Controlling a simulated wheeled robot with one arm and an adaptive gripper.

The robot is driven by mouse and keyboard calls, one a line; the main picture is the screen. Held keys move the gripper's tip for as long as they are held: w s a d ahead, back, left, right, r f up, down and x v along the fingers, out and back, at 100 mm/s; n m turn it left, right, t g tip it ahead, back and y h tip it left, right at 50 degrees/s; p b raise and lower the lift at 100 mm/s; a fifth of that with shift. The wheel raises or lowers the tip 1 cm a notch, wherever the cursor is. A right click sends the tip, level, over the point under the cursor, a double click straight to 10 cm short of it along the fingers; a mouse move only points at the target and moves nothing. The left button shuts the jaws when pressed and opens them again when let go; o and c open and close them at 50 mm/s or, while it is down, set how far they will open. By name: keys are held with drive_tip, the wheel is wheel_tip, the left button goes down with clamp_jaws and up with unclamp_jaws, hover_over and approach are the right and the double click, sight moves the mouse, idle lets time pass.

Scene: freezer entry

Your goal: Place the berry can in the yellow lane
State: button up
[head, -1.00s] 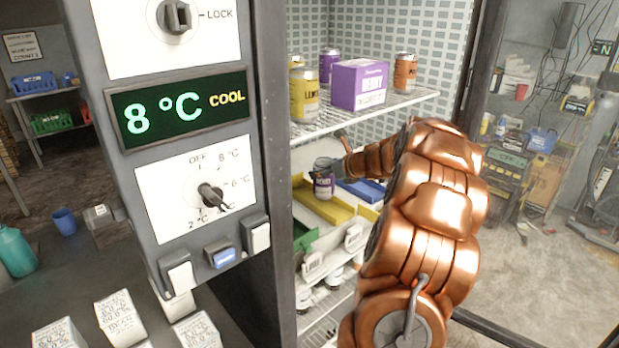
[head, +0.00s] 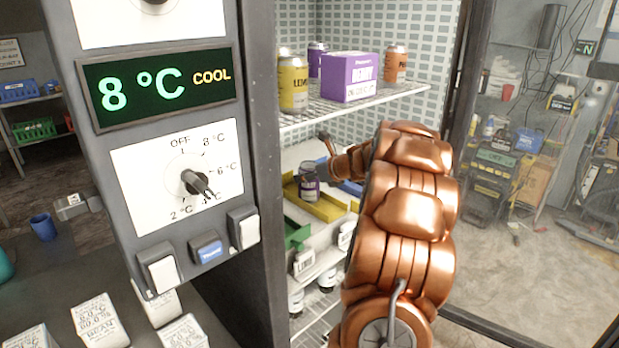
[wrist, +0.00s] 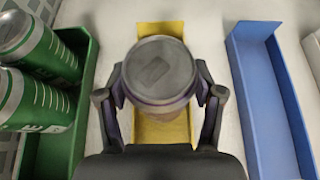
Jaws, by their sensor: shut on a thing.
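The berry can (head: 309,182) has a purple label and a grey top, and it is upright. My gripper (wrist: 161,82) is shut on it, with one finger on each side in the wrist view. The yellow lane (head: 333,210) lies on the lower shelf. In the wrist view the can (wrist: 161,65) is in line with the yellow lane (wrist: 158,27), which shows behind and below it. I cannot tell whether the can's base touches the lane floor. In the head view my arm hides part of the lane.
A green lane (wrist: 88,95) with green cans (wrist: 40,50) is on the left, and a blue lane (wrist: 268,95) on the right. The upper shelf (head: 350,103) holds a purple box (head: 349,78), a lemon can (head: 293,85) and an orange can (head: 396,63). The control panel (head: 165,150) stands left.

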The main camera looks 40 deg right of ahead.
drive_tip(key=o, duration=1.5)
drive_tip(key=shift+f, duration=0.1)
drive_tip(key=shift+s+r, duration=0.1)
drive_tip(key=shift+r, duration=0.1)
drive_tip(key=b+v, duration=0.2)
drive_tip(key=v, duration=0.9)
drive_tip(key=shift+s+r, duration=0.15)
drive_tip(key=shift+s, duration=0.25)
